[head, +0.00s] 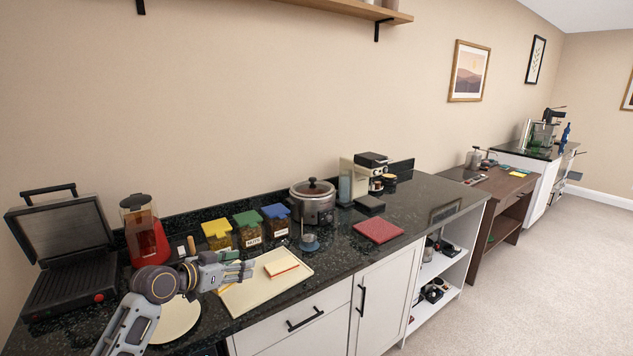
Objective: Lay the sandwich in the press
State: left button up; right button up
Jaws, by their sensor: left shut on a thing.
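The sandwich (282,267), pale with an orange-brown edge, is over the cream board (287,284) on the dark counter. My left gripper (250,269) reaches in from the left and is shut at the sandwich's left side. Its fingers partly hide the contact, and I cannot tell whether the sandwich is clear of the board. The black press (64,287) stands at the far left with its ribbed lid (62,232) raised. My right gripper is out of view.
A round cream plate (177,322) lies in front, partly under my left arm. Yellow, green and blue-lidded boxes (249,230) and a slow cooker (313,205) line the back. A red cloth (378,230) lies farther right.

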pick_arm(q)
jog(key=w+a+r+n+t+y, duration=0.1)
jog(key=a+r+n+y, duration=0.1)
jog(key=r, duration=0.2)
jog(key=a+r+n+t+y, duration=0.1)
jog(key=a+r+n+y, duration=0.1)
jog(key=r+n+y, duration=0.15)
jog(key=s+f, duration=0.2)
jog(key=s, duration=0.1)
jog(key=shift+d+f+y, duration=0.2)
jog(key=shift+d+y, duration=0.05)
jog(key=shift+d, duration=0.1)
jog(key=shift+n+y, duration=0.3)
jog(key=shift+n, duration=0.05)
jog(key=s+f, duration=0.1)
jog(key=f, duration=0.1)
jog(key=s+f, duration=0.1)
jog(key=f, duration=0.1)
jog(key=s+d+f, duration=0.1)
jog(key=f, duration=0.1)
jog(key=shift+s, duration=0.25)
jog(key=s+d+f, duration=0.1)
jog(key=s+f, duration=0.4)
jog(key=f, duration=0.4)
jog(key=s+d+f, duration=0.1)
jog(key=s+f, duration=0.5)
jog(key=f, duration=0.2)
jog(key=shift+f+n+y, duration=0.3)
jog(key=shift+f+y, duration=0.1)
